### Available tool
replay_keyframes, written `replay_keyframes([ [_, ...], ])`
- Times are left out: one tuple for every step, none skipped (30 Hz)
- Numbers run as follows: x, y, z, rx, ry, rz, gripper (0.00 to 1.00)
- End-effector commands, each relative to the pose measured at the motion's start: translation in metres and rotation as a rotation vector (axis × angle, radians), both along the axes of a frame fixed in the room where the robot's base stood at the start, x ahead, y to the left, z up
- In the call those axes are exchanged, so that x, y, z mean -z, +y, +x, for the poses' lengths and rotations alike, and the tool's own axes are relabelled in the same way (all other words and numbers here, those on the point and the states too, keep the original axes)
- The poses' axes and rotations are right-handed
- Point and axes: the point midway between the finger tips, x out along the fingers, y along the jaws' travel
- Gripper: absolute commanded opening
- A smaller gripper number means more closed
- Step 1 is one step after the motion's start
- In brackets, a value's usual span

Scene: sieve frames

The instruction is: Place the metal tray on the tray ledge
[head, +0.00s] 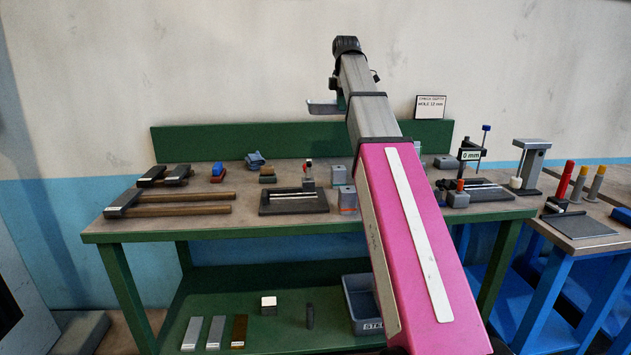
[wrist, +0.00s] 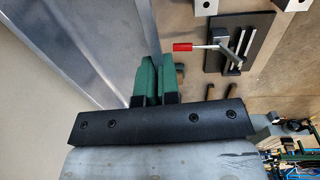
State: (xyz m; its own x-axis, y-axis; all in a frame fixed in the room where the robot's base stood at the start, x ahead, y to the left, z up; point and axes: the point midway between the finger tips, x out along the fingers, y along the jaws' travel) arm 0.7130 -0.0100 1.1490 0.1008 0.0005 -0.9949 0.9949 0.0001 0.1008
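The metal tray (head: 322,107) is a shallow grey tray held in the air above the bench, in front of the wall. It fills the upper left of the wrist view (wrist: 75,45) as a broad grey sheet with a raised rim. My gripper (wrist: 158,62) has green fingers close together at the tray's right edge, apparently shut on its rim; the exact contact is hidden. In the head view my gripper (head: 341,102) is small and partly behind my arm. I cannot pick out the tray ledge with certainty; my arm covers the bench middle.
The workbench (head: 110,229) has a green backboard (head: 240,142) and holds hammers (head: 125,204), a black clamp fixture (head: 293,201) and blocks. The fixture with a red handle (wrist: 180,46) shows below the gripper. A lower shelf holds bars and a grey bin (head: 362,302). A blue-legged table (head: 577,226) stands right.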

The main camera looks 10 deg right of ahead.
Motion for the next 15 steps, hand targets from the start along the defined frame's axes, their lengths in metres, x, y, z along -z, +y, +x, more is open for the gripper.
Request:
replay_keyframes([
  [0.006,0.0,-0.001,0.0,0.0,0.0,0.0],
  [0.009,0.0,-0.001,0.0,-0.001,0.0,0.0],
  [0.013,0.0,-0.001,0.0,-0.001,0.0,0.0],
  [0.016,0.0,-0.001,0.0,-0.002,0.0,0.0],
  [0.02,0.0,-0.002,0.0,-0.002,0.0,0.0],
  [0.026,0.0,-0.002,0.0,-0.001,0.0,0.0],
  [0.031,0.0,-0.002,0.0,-0.001,0.0,0.0],
  [0.035,0.0,-0.002,0.0,0.0,0.0,0.0],
  [0.041,0.0,-0.002,0.0,-0.001,0.0,0.0],
  [0.045,0.0,-0.002,0.0,-0.001,0.0,0.0],
  [0.05,0.0,-0.002,0.0,-0.002,0.0,0.0],
  [0.058,0.0,-0.002,0.0,-0.001,0.0,0.0],
  [0.064,0.0,-0.002,0.0,0.0,0.0,0.0],
  [0.069,0.0,-0.002,0.0,0.0,0.0,0.0],
  [0.075,0.0,-0.002,0.0,-0.001,0.0,0.0],
])
